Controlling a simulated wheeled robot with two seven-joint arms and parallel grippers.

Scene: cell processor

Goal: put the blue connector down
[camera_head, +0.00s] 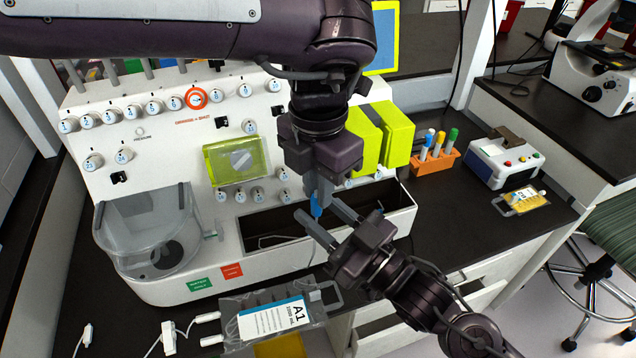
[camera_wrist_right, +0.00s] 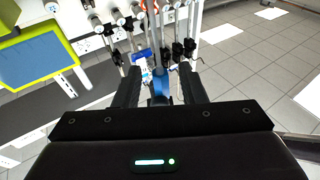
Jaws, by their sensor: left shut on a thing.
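The blue connector (camera_head: 316,206) is at the tips of my left gripper (camera_head: 320,190), which points down over the machine's front trough and is shut on it. My right gripper (camera_head: 320,212) comes in from the lower right with its fingers apart, one on either side of the connector. In the right wrist view, a blue piece (camera_wrist_right: 160,86) shows between the open fingers of my right gripper (camera_wrist_right: 160,78). I cannot tell whether these fingers touch it.
The white cell processor (camera_head: 150,140) has several numbered ports and a trough (camera_head: 258,222). A clear bag labelled A1 (camera_head: 272,318) lies in front. An orange tube rack (camera_head: 436,162) and a white device (camera_head: 503,160) stand at right. Some black counter is free between them.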

